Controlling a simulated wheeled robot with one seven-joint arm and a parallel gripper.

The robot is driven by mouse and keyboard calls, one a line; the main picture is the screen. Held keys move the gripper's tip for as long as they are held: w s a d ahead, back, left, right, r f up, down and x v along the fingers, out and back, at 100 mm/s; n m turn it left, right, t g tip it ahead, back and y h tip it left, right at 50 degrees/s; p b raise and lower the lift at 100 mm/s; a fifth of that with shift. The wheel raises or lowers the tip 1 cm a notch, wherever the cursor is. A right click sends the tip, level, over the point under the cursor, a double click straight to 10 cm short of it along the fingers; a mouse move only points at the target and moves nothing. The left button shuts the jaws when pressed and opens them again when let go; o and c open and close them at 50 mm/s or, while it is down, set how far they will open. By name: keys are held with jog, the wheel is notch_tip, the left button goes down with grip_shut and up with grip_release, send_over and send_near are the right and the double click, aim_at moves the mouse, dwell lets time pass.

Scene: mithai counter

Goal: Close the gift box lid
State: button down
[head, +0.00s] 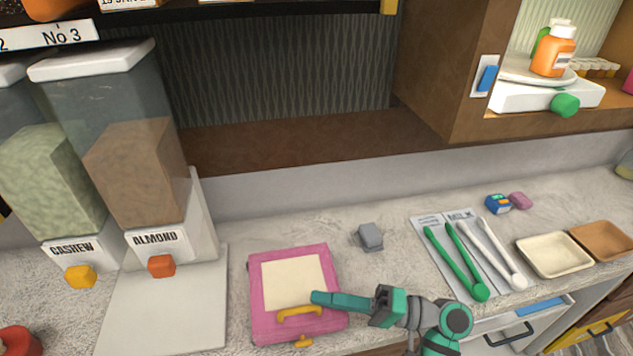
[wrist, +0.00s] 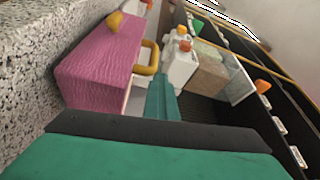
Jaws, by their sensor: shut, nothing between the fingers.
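The gift box (head: 258,315) is a pink box on the counter, with a cream panel (head: 290,275) on its upper face. A yellow handle (head: 300,312) stands on that face near the front, and a yellow knob (head: 303,342) is at the front side. The lid looks flat on the box; I cannot tell whether a small gap is left. My gripper (head: 318,298) is shut and empty, over the right part of the box close to the handle. In the wrist view the fingers (wrist: 162,85) point past the handle (wrist: 147,58), beside the pink wall (wrist: 98,68); contact is unclear.
Cashew (head: 50,190) and almond (head: 135,165) dispensers stand at left. A grey block (head: 370,237) lies behind the box to the right. Green and white tongs (head: 455,262) lie on a mat, with two shallow trays (head: 555,255) farther right. A shelf is above.

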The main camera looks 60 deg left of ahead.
jog(key=shift+f, duration=0.55)
jog(key=r, duration=0.2)
jog(key=w+r, duration=0.1)
jog(key=r, duration=0.1)
jog(key=shift+a+r, duration=0.2)
jog(key=shift+r, duration=0.1)
jog(key=w+d+f, duration=0.3)
jog(key=w, duration=0.5)
jog(key=shift+d, duration=0.15)
jog(key=shift+f, duration=0.1)
